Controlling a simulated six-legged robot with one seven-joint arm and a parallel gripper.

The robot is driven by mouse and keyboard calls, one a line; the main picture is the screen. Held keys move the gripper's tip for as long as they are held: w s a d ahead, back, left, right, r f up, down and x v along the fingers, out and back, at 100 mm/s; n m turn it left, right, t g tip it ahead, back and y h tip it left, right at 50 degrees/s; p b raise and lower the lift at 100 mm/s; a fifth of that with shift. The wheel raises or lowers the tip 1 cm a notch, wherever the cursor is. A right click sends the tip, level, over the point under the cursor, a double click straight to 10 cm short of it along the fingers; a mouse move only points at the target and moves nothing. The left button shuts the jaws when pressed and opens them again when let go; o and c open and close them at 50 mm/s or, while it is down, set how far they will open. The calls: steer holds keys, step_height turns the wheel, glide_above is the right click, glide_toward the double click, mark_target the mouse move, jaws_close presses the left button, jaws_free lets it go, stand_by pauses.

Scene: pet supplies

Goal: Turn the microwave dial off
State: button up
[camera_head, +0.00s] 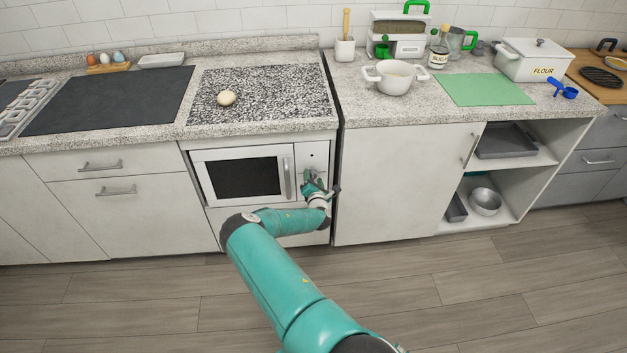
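The microwave (244,176) is built into the white cabinet below the speckled counter, with a dark window and a closed door. Its vertical handle (287,177) is at the door's right edge. The control panel (311,155) is a narrow strip right of the handle, with a small dark mark near its top. My gripper (312,178) is at the lower part of this panel, in front of it. The gripper and wrist cover the place where a dial might be, so I cannot make out the dial or its setting. Whether the fingers touch or grasp anything is too small to tell.
A round pale dough ball (226,98) lies on the counter above the microwave. A white pot (395,77) and a green mat (484,89) are on the right counter. The cabinet door (402,185) stands closed right of my gripper. The wooden floor (480,290) is clear.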

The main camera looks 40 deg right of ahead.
steer(key=v, duration=1.4)
steer(key=shift+d+r, duration=0.1)
